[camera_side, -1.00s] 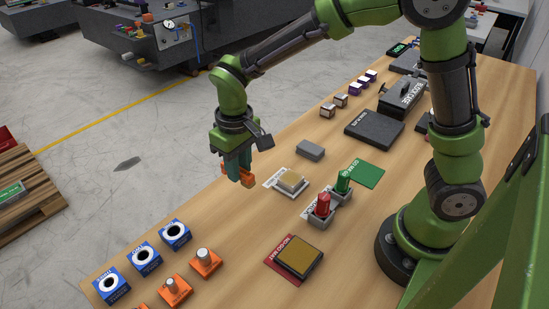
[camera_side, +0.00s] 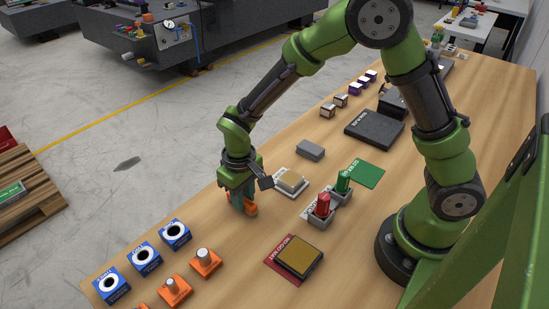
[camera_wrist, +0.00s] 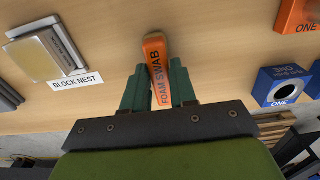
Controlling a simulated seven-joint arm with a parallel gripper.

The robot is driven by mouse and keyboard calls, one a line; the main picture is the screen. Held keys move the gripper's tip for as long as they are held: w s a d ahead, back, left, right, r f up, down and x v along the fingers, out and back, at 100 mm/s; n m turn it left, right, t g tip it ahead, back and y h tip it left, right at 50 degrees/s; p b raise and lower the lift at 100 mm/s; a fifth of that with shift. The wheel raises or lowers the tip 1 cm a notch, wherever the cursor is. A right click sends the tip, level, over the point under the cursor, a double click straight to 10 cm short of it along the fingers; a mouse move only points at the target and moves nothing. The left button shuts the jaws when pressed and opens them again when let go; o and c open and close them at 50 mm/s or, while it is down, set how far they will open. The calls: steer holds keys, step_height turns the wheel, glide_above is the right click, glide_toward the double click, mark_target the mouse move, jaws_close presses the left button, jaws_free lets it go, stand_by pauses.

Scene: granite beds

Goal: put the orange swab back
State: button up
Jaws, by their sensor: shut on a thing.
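The orange swab (camera_wrist: 156,52) reads "FOAM SWAB" in the wrist view and sits between the two green fingers of my gripper (camera_wrist: 160,88). My gripper (camera_side: 243,200) is shut on it, low over the left part of the table in the side view. The swab's orange end (camera_side: 251,210) shows below the fingers, close to the wood. I cannot tell whether it touches the tabletop.
The block nest (camera_side: 291,181) with a tan block lies just right of my gripper. Red and green pieces (camera_side: 322,204) stand in grey holders farther right. Blue ring blocks (camera_side: 176,233) and orange bases with pegs (camera_side: 206,262) stand nearer the front. A grey block (camera_side: 310,150) lies behind.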

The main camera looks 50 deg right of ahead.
steer(key=o, duration=0.9)
steer(key=shift+f, duration=0.1)
steer(key=shift+o, duration=0.2)
step_height(320, 180, up, 12)
steer(key=s+d+r+m+t+y, duration=0.1)
steer(key=s+d+r+m+t, duration=0.1)
steer(key=s+d+r, duration=0.3)
steer(key=s+d+r+m+t+y, duration=0.1)
steer(key=s+d+r+t, duration=0.3)
steer(key=s, duration=0.4)
step_height(320, 180, up, 2)
steer(key=shift+s+d+m+t, duration=0.35)
steer(key=shift+d+m+t, duration=0.05)
steer(key=shift+m+t, duration=0.1)
